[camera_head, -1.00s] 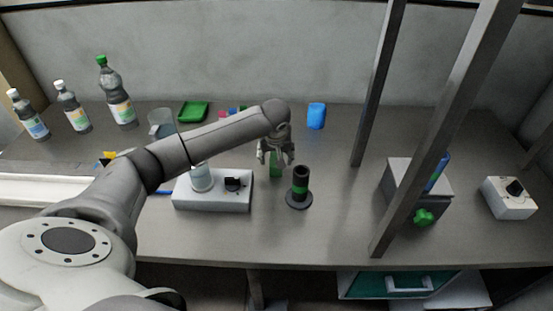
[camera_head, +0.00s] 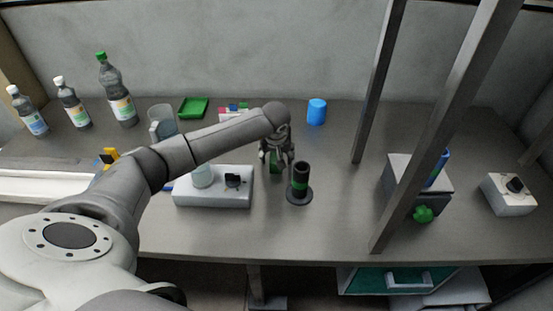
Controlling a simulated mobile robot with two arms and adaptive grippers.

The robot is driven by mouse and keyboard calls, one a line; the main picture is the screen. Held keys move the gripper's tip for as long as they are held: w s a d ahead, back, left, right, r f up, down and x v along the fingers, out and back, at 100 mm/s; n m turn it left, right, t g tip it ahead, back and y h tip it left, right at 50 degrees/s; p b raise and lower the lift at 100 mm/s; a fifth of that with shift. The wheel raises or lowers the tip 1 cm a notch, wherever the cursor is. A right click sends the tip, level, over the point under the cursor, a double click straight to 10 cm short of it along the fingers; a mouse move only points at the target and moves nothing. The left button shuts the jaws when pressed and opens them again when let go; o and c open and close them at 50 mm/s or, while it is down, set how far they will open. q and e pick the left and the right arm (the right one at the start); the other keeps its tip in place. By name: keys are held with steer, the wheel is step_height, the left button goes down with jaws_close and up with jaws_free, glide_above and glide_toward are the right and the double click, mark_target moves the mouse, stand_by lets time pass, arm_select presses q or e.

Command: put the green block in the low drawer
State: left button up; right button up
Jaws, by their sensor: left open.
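The green block (camera_head: 274,165) stands on the table in the head view, between the fingers of my left gripper (camera_head: 276,165) and partly hidden by them. My left gripper is open and points down around or just in front of the block; I cannot tell if it touches. The low drawer (camera_head: 372,281) has a green front with a pale handle and sits under the table at the right. It looks shut, though its edges are partly cut off. My right gripper does not show.
A dark reel stand (camera_head: 299,184) is just right of the gripper. A white box with a switch (camera_head: 213,192) is to its left. A blue cup (camera_head: 316,112) and green tray (camera_head: 193,107) stand behind. Grey posts (camera_head: 440,130) rise at the right.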

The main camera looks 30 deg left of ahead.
arm_select(q)
steer(key=shift+c, duration=0.4)
steer(key=c, duration=1.2)
steer(key=shift+o, duration=0.2)
